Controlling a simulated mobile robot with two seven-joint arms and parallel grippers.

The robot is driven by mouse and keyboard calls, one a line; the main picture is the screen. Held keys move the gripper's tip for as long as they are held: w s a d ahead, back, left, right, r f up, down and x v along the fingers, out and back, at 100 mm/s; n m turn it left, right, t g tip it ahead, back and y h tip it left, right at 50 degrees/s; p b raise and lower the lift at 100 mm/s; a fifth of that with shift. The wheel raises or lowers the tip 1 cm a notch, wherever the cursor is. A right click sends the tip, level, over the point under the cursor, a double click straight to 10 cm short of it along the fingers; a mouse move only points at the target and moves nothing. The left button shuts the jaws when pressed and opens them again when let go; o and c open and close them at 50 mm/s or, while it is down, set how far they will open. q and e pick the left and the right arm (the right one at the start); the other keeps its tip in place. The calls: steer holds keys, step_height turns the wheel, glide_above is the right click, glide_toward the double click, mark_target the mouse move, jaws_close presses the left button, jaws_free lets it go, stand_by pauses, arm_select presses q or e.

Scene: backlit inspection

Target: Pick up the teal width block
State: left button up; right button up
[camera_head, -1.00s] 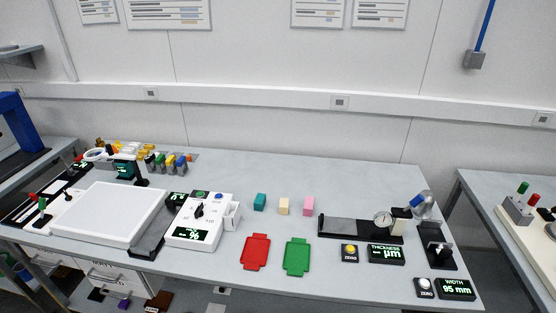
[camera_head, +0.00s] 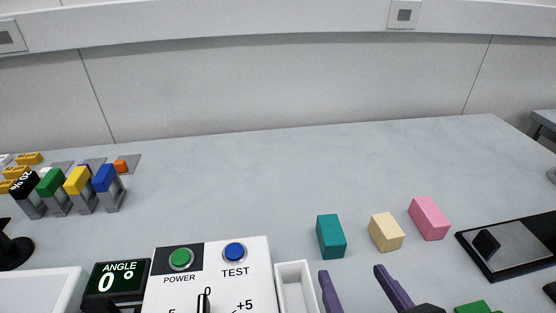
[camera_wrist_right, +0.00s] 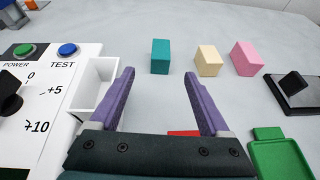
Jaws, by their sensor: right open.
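The teal width block (camera_head: 331,237) stands upright on the grey table, at the left of a row with a cream block (camera_head: 386,232) and a pink block (camera_head: 429,218). In the right wrist view the teal block (camera_wrist_right: 160,57) is ahead of the fingertips, between their lines. My right gripper (camera_head: 351,272) has purple fingers and is open and empty. It is on the near side of the teal block, apart from it; it also shows in the right wrist view (camera_wrist_right: 160,74). My left gripper is not in view.
A white control box (camera_head: 215,270) with a white open bin (camera_head: 298,287) stands left of my right gripper. A black fixture (camera_head: 510,246) lies at the right. A green tray (camera_wrist_right: 278,155) lies near right. The table behind the blocks is clear.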

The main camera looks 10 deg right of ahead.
mark_target(336, 243)
steer(key=x, duration=0.4)
steer(key=shift+d+f+b, duration=0.1)
steer(key=shift+f+b, duration=0.15)
steer(key=shift+b, duration=0.15)
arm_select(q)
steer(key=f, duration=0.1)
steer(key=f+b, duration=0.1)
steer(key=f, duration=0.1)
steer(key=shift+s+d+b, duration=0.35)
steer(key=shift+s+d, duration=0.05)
arm_select(e)
steer(key=x, duration=0.4)
steer(key=shift+w+f, duration=0.15)
steer(key=shift+w, duration=0.05)
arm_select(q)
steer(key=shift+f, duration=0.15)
arm_select(e)
steer(key=shift+w+f, duration=0.1)
steer(key=shift+w, duration=0.4)
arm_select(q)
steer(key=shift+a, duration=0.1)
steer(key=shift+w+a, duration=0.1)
arm_select(e)
steer(key=c, duration=0.4)
jaws_close()
